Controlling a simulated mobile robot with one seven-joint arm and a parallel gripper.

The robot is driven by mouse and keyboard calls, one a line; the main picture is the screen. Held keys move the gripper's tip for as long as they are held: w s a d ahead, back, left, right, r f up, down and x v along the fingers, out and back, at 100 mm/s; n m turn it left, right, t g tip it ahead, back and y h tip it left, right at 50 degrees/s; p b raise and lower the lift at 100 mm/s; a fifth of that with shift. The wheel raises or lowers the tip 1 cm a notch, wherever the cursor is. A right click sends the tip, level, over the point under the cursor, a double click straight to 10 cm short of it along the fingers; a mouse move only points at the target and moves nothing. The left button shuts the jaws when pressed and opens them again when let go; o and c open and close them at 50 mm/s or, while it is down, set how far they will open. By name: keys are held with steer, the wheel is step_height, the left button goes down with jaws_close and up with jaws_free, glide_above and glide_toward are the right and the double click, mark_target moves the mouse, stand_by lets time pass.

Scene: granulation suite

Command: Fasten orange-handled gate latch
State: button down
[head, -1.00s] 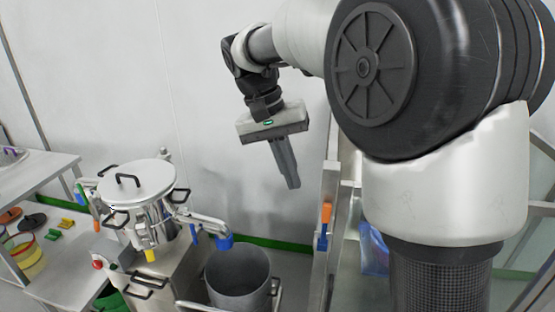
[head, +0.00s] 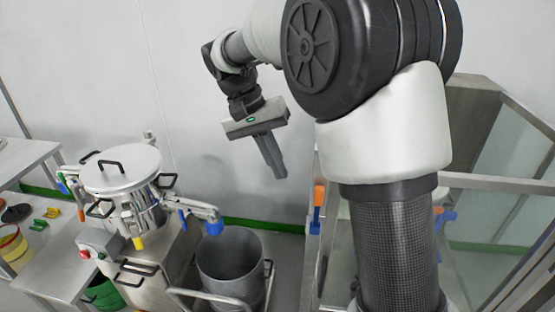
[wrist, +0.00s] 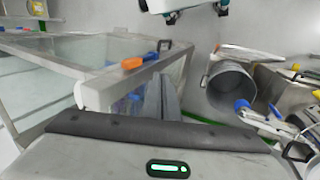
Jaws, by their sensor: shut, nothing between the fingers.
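An orange-handled latch (head: 319,195) with a blue part below it sits on a metal post, right of my gripper in the head view. In the wrist view its orange handle (wrist: 133,63) lies on the top rail of a glass-panelled frame, left of and beyond my fingers. My gripper (head: 279,174) is shut and empty, pointing down in the air, apart from the latch. Its fingers (wrist: 161,98) show together in the wrist view. A second orange and blue fitting (head: 447,215) shows partly behind my arm. I cannot tell whether the gate is closed.
A grey bin (head: 232,268) on a railed cart stands below my gripper. A lidded steel vessel (head: 120,168) with black handles is at left, near a side table (head: 65,258). Glass panels (head: 490,205) stand at right. A white wall is behind.

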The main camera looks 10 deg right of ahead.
mark_target(314, 197)
steer(key=s+d+f, duration=0.2)
steer(key=d+f, duration=0.3)
steer(key=shift+d+f, duration=0.15)
steer(key=shift+d, duration=0.25)
steer(key=shift+s+d+r+y, duration=0.15)
steer(key=shift+d+r+y, duration=0.05)
steer(key=shift+d+y, duration=0.5)
steer(key=s+d+f+t+y, duration=0.1)
steer(key=d+y, duration=0.1)
steer(key=d, duration=0.3)
steer(key=s+d+f+t+y+b, duration=0.1)
steer(key=s+d+f+y, duration=0.1)
steer(key=d, duration=0.3)
steer(key=shift+s+d+y, duration=0.25)
steer(key=shift+d+y, duration=0.05)
steer(key=shift+d, duration=0.1)
steer(key=shift+f, duration=0.1)
